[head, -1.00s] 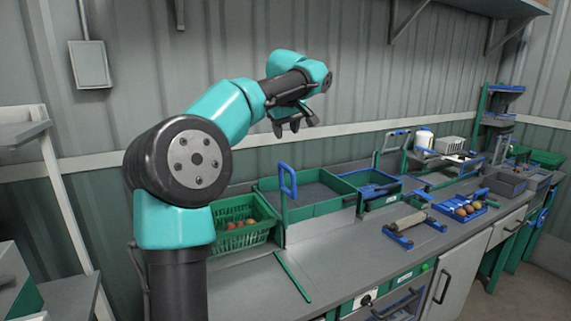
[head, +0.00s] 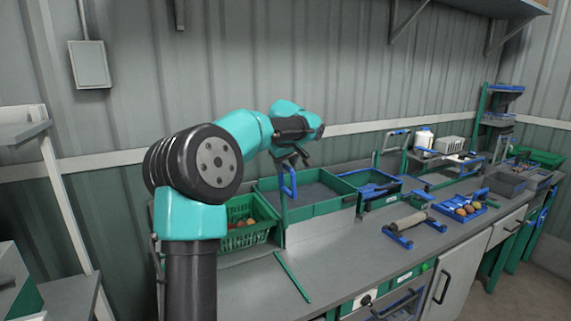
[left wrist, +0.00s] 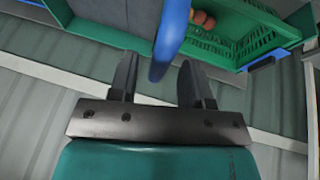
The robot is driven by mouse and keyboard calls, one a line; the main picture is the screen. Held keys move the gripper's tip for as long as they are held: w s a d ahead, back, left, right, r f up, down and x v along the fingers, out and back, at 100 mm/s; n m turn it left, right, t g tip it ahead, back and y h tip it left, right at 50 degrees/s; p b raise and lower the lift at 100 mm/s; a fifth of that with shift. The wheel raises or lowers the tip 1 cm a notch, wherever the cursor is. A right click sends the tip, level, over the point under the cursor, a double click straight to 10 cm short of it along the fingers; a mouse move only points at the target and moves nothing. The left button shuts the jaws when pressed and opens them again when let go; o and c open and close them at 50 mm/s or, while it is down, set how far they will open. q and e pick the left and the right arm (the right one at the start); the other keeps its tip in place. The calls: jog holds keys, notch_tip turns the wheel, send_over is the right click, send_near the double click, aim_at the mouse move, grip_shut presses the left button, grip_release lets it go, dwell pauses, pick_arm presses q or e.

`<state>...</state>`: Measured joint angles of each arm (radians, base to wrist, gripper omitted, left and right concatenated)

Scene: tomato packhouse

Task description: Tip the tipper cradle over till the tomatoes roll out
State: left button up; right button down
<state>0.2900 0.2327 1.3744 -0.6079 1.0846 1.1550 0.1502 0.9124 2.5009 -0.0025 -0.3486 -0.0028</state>
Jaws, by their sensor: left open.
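The tipper cradle shows as a green crate (head: 245,236) holding a few red tomatoes (head: 240,223), with an upright blue handle (head: 289,182) beside it. In the left wrist view, the crate (left wrist: 235,50) and tomatoes (left wrist: 203,19) are at the top. My left gripper (head: 293,161) is open at the top of the handle. In the left wrist view the blue handle bar (left wrist: 172,32) runs down between its two fingers, with space on both sides. Whether the bar is fully at finger depth I cannot tell. My right gripper is not in view.
A green-walled grey tray (head: 320,209) lies right of the handle. A blue stand with a roller (head: 405,226) and a blue tray (head: 460,210) of fruit are further right. A green rod (head: 292,277) lies on the bare front bench (head: 240,285).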

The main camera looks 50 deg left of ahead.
pick_arm(q)
jog(key=shift+c, duration=0.2)
grip_shut()
dwell(0.4)
